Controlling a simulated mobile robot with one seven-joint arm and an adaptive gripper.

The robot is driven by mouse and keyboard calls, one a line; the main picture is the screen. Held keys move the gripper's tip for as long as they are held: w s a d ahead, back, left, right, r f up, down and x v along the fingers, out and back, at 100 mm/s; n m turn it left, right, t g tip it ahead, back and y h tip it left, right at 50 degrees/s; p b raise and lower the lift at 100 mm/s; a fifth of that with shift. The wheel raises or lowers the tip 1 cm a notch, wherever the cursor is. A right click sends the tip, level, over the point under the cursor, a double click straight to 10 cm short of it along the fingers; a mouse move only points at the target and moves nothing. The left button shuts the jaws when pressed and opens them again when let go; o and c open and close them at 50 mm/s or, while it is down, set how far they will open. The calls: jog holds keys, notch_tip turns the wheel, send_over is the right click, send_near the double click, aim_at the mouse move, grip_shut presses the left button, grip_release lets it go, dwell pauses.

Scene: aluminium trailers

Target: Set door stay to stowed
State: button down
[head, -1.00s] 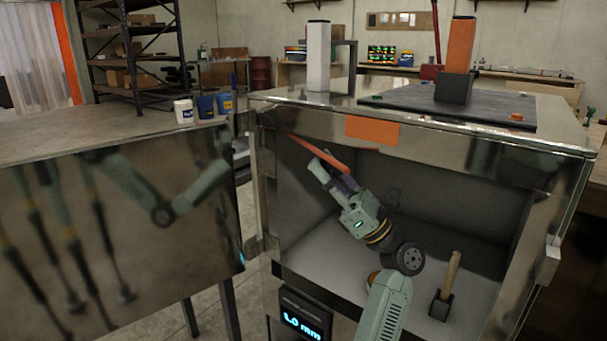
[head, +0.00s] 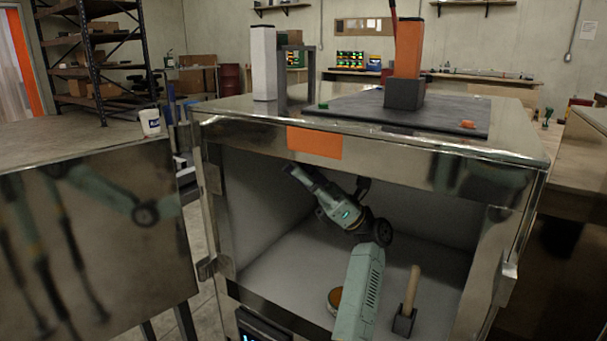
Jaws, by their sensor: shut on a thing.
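A metal cabinet (head: 370,155) stands open in front of me, its mirror-like door (head: 95,240) swung out to the left. My arm reaches into the opening. My gripper (head: 294,171) is at the upper left of the opening, just below the front top edge, and is shut. Its fingertips are small and dark here. The door stay, an orange bar seen at the gripper earlier, does not show now; the top edge or the gripper may hide it.
A wooden-handled tool (head: 408,305) and a round brown-yellow piece (head: 334,300) are on the cabinet floor. On top are a white post (head: 263,65), a dark plate (head: 400,112) and an orange post (head: 407,60). An orange label (head: 314,143) is on the front edge.

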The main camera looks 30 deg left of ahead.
jog(key=shift+s+a+r, duration=0.1)
jog(key=shift+s+a, duration=0.05)
jog(key=shift+a, duration=0.1)
jog(key=c, duration=1.4)
grip_release()
jog(key=shift+o, duration=0.2)
jog(key=shift+d, duration=0.1)
jog(key=v, duration=0.7)
jog(key=shift+f, duration=0.25)
jog(key=shift+d, duration=0.1)
